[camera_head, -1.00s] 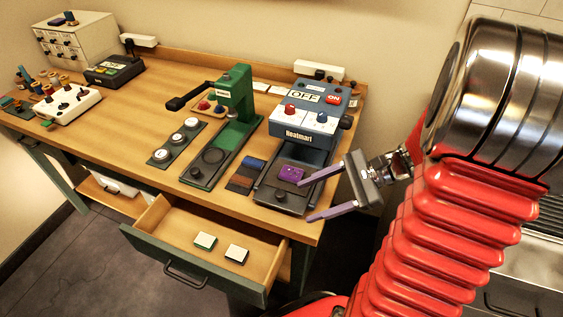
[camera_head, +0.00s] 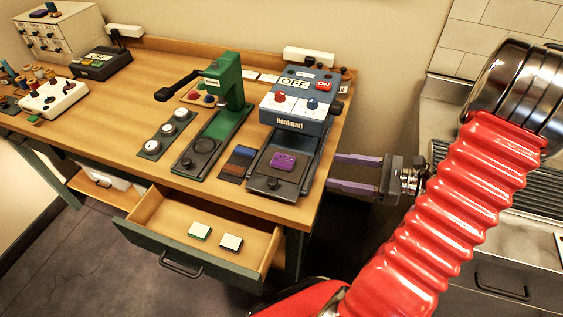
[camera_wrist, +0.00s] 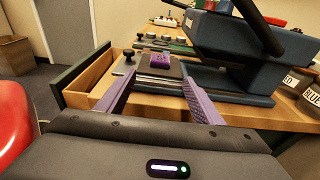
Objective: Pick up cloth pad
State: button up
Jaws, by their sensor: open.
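A small purple pad (camera_head: 283,161), likely the cloth pad, lies on the dark lower plate of the blue heat press (camera_head: 297,104). Its top carries small darker marks. In the wrist view the purple pad (camera_wrist: 160,58) sits ahead, between the lines of my two fingers. My gripper (camera_head: 332,172) is open and empty, with purple fingers pointing left at the press from the table's right edge. In the wrist view my gripper (camera_wrist: 155,90) shows both fingers wide apart, short of the pad.
The press's raised upper body overhangs behind the pad, and a dark knob (camera_head: 272,183) stands in front of it. A green press (camera_head: 225,110) stands left. An open drawer (camera_head: 205,222) holds two small pads. Dark and brown swatches (camera_head: 238,161) lie beside the plate.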

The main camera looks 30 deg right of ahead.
send_near(290, 162)
jog(key=shift+x, duration=2.05)
jog(key=shift+f, duration=0.2)
jog(key=shift+x, duration=2.6)
jog(key=shift+w+d+r, duration=0.1)
jog(key=shift+r, duration=0.1)
jog(key=shift+c, duration=0.2)
jog(key=c, duration=1.1)
